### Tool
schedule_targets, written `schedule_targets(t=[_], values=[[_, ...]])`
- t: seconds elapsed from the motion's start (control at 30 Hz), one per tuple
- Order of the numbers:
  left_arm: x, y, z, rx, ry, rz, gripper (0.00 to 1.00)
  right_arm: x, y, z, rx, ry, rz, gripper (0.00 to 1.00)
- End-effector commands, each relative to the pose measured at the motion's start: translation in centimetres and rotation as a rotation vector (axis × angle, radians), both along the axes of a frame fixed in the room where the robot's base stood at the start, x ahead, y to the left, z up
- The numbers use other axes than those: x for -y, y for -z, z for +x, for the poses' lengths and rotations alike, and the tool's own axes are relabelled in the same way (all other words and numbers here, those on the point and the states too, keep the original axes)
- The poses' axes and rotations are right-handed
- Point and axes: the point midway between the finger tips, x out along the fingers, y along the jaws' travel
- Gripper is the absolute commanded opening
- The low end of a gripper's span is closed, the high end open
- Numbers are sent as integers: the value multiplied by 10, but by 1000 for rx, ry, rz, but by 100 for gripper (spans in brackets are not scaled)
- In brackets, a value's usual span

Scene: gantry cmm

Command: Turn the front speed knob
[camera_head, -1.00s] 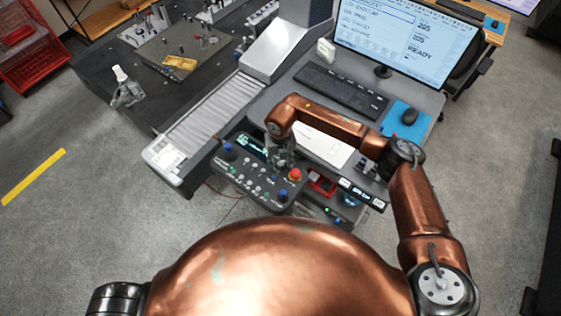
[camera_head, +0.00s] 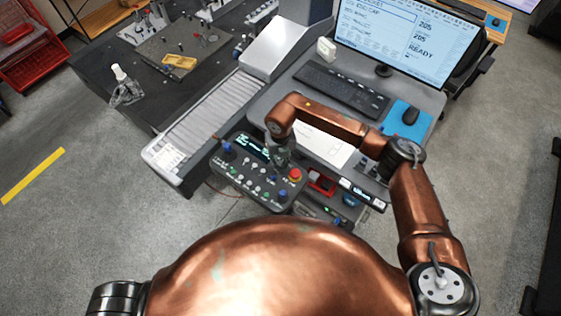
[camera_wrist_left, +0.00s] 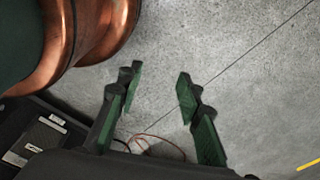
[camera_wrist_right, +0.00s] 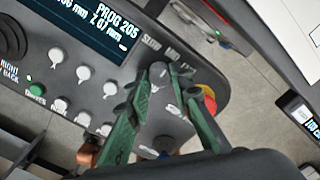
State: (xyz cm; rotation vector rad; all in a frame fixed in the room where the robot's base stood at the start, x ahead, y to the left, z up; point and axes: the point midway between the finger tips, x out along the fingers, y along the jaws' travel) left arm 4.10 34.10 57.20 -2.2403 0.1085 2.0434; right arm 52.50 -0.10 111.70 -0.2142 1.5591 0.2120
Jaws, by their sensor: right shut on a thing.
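The control panel (camera_head: 240,178) is a dark box with a lit display, small knobs and a red button. My right gripper (camera_head: 279,160) is over its upper right part and hides the knob there in the head view. In the right wrist view, my right gripper (camera_wrist_right: 172,86) has its green-padded fingers closed on the grey speed knob (camera_wrist_right: 158,71), beside the "SLOW MID FAST" lettering. The fingers cover part of the knob, so its exact setting is unclear. In the left wrist view, my left gripper (camera_wrist_left: 157,82) is open and empty above the floor.
A red emergency button (camera_wrist_right: 207,101) is close beside the right fingers. Small white-capped knobs (camera_wrist_right: 83,73) and the display (camera_wrist_right: 80,30) lie to the left.

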Motion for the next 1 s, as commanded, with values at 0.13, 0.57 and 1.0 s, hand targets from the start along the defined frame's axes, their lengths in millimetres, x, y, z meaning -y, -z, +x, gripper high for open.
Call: schedule_targets(t=[0.13, 0.57, 1.0], values=[[2, 7, 22, 30, 5, -2, 33, 0, 2, 1, 4, -31, 2, 0], [2, 71, 4, 6, 1, -2, 33, 0, 6, 2, 7, -332, 0, 0], [2, 128, 3, 3, 2, -2, 33, 0, 4, 2, 5, -692, 1, 0]])
